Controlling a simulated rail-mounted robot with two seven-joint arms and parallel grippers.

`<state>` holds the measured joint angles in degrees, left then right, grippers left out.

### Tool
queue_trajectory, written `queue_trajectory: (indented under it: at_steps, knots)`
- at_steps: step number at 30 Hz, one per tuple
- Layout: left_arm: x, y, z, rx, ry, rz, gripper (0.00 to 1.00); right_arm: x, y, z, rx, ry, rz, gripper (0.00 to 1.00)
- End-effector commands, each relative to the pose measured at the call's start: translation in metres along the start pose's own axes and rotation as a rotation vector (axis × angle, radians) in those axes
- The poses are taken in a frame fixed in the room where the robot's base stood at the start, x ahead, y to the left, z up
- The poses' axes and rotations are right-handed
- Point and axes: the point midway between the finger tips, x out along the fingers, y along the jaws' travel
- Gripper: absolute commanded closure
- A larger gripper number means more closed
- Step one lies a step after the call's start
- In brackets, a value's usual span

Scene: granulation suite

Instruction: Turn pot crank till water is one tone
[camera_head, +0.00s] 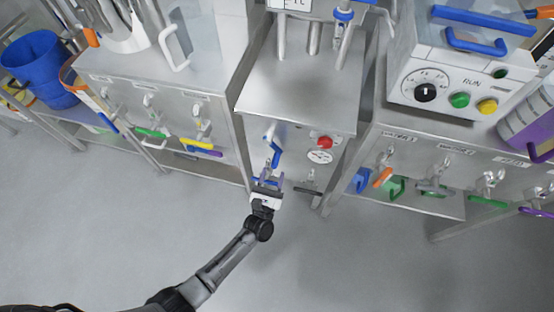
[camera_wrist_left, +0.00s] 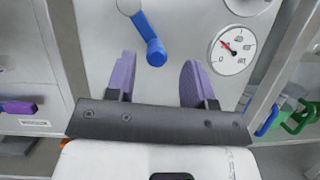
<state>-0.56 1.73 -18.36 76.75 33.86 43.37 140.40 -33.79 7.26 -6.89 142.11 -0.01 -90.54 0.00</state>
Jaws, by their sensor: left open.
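A crank (camera_head: 275,152) with a blue handle is on the front panel of the middle steel cabinet (camera_head: 300,95). In the left wrist view the crank (camera_wrist_left: 154,48) hangs down to the right from its pale hub, its blue knob between and just beyond my fingertips. My left gripper (camera_head: 268,178) is just below the crank in the head view. In the left wrist view its purple fingers (camera_wrist_left: 158,75) are spread, with nothing between them. I see no contact with the crank. No water is visible, so its tone cannot be told. My right gripper is not in view.
A dial gauge (camera_head: 320,157) and a red knob (camera_head: 324,142) sit right of the crank. Cabinets with several hanging coloured handles flank it. A control box (camera_head: 455,65) stands at the right, a blue bucket (camera_head: 42,70) at the left. The floor (camera_head: 350,260) in front is clear.

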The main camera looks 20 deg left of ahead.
Motion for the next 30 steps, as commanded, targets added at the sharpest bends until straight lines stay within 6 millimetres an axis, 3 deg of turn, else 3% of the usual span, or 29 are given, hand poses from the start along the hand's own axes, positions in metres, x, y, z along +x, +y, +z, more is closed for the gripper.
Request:
queue_trajectory:
  at_steps: [6, 12, 25, 30]
  knots:
    - [0.033, 0.000, -0.001, 0.000, -0.001, 0.001, 0.51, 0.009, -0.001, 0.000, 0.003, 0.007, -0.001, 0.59]
    - [0.050, 0.000, -0.001, 0.001, 0.001, -0.001, 0.51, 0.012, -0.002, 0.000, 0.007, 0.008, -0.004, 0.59]
    - [0.056, 0.000, 0.000, 0.001, 0.002, 0.000, 0.51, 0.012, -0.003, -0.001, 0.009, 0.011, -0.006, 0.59]
    - [0.056, 0.000, 0.000, 0.000, 0.002, 0.000, 0.66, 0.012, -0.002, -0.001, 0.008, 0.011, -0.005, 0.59]
